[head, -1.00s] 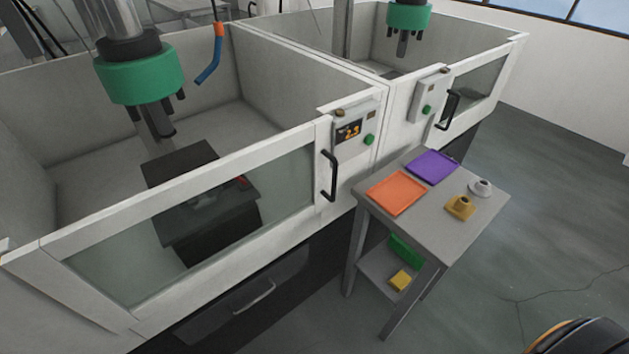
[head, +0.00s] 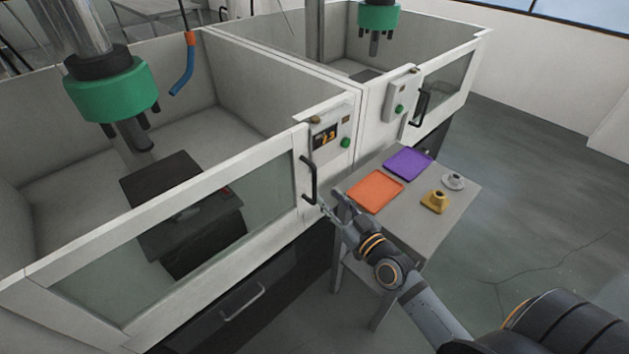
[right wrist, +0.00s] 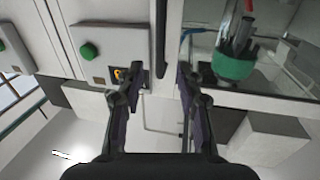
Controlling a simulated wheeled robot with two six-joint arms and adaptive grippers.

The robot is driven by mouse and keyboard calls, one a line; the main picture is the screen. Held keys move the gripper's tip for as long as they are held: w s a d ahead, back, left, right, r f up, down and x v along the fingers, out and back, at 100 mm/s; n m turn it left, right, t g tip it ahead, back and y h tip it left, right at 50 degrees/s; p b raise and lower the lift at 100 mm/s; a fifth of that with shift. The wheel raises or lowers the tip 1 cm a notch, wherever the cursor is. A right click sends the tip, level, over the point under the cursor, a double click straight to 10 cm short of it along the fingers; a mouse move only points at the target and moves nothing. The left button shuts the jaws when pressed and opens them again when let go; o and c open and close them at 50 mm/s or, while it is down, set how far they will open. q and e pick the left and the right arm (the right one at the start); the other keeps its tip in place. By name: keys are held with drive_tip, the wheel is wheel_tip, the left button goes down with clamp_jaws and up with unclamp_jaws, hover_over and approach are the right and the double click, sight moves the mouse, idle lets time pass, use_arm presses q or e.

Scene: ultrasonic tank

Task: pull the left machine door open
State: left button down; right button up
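The left machine door (head: 268,205), white-framed with a large window, is closed across the front of the near machine. Its black vertical handle (head: 313,182) is at the door's right end, beside the control panel. My right gripper (head: 328,207) is just below and in front of the handle's lower end. In the right wrist view its two fingers (right wrist: 159,72) are spread apart with nothing gripped. The black handle (right wrist: 160,35) shows there beyond the gap between the fingertips; I cannot tell whether they touch it. My left gripper is not in view.
A grey table (head: 440,222) with an orange tray (head: 374,191), a purple tray (head: 408,163) and small yellow and grey parts stands right of the door, close to my right arm. The second machine's handle (head: 419,107) is farther back. Floor to the right is clear.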

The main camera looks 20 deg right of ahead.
sight(315, 182)
drive_tip(key=w, duration=0.3)
drive_tip(key=w+a, duration=0.1)
drive_tip(key=w, duration=0.4)
drive_tip(key=shift+w+a, duration=0.35)
drive_tip(key=shift+a, duration=0.05)
clamp_jaws()
